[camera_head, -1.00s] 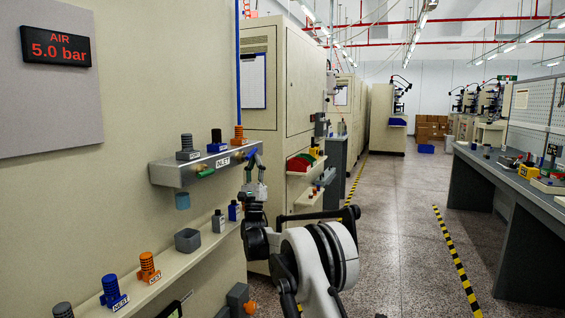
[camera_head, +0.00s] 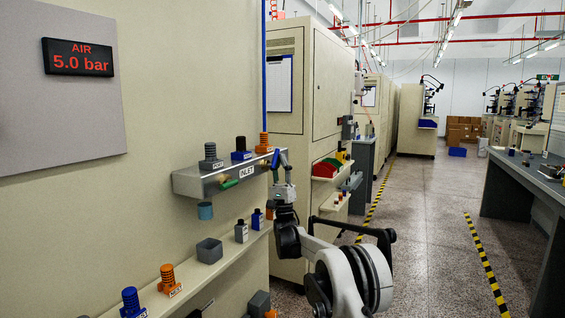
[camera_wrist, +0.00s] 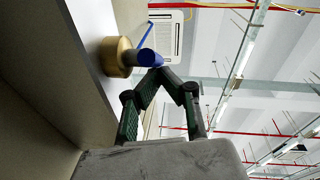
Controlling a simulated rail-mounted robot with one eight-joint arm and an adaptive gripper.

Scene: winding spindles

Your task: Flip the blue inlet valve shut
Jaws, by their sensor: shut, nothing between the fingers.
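The inlet valve's blue lever (camera_head: 276,159) is at the right end of the metal manifold block (camera_head: 205,182) labelled INLET. In the wrist view the blue lever (camera_wrist: 150,58) shows beside a round brass fitting (camera_wrist: 116,57). My gripper (camera_head: 283,172) is at the lever, just right of the block's end. In the wrist view my gripper's fingertips (camera_wrist: 163,73) meet just below and right of the blue part, very close to it; I cannot tell if they touch. The fingers are shut and hold nothing. The lever's exact angle is hard to read.
A green lever (camera_head: 230,184) is on the block's front. Grey, blue and orange spindles (camera_head: 263,144) stand on top. The air display (camera_head: 78,59) reads 5.0 bar. The aisle at right is open floor.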

